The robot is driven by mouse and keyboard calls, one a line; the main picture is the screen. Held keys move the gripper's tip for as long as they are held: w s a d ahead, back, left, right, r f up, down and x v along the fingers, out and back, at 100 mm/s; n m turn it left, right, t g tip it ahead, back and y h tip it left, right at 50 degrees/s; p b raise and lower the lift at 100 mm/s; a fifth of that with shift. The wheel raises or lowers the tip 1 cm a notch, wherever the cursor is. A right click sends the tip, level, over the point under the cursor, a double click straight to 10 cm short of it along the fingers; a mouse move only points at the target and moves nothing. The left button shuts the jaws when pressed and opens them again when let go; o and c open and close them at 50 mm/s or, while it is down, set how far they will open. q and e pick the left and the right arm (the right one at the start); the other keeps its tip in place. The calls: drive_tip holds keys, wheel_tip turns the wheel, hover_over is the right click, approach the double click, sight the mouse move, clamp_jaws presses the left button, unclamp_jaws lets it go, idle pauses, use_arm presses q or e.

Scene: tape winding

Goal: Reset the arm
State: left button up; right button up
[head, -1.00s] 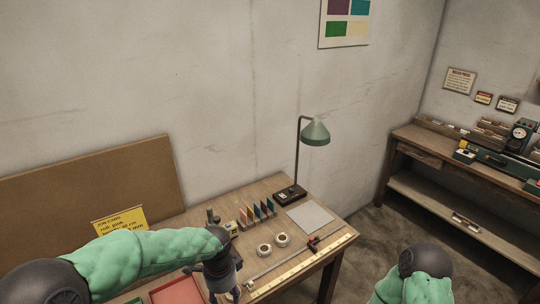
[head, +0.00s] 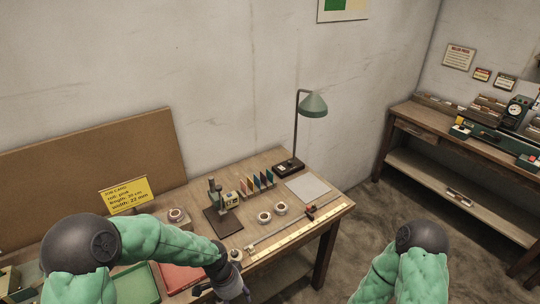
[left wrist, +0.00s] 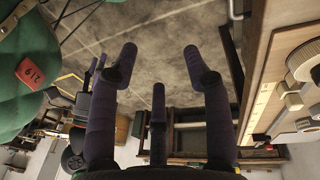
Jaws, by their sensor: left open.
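My left arm (head: 165,243) reaches in from the lower left of the head view. Its gripper (head: 232,288) hangs low at the bottom, by the table's front edge. In the left wrist view the dark fingers of my left gripper (left wrist: 158,58) stand apart with nothing between them, over floor. My right arm (head: 405,275) shows at the bottom right of the head view, away from the table; its gripper is out of frame.
The wooden table (head: 262,168) holds a small press (head: 218,200), coloured cards (head: 262,181), tape rolls (head: 265,217), a ruler strip (head: 290,238), red tray (head: 178,278), green tray (head: 136,284), lamp (head: 313,105) and yellow job card (head: 126,194). A second bench (head: 430,150) stands at right.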

use_arm(q)
drive_tip(key=s+f+n+t+h, duration=0.1)
drive_tip(key=s+f+n, duration=1.1)
drive_tip(key=f, duration=0.4)
drive_tip(key=shift+s+n+h, duration=0.3)
drive_tip(key=shift+s, duration=0.4)
drive_tip(key=shift+d, duration=0.15)
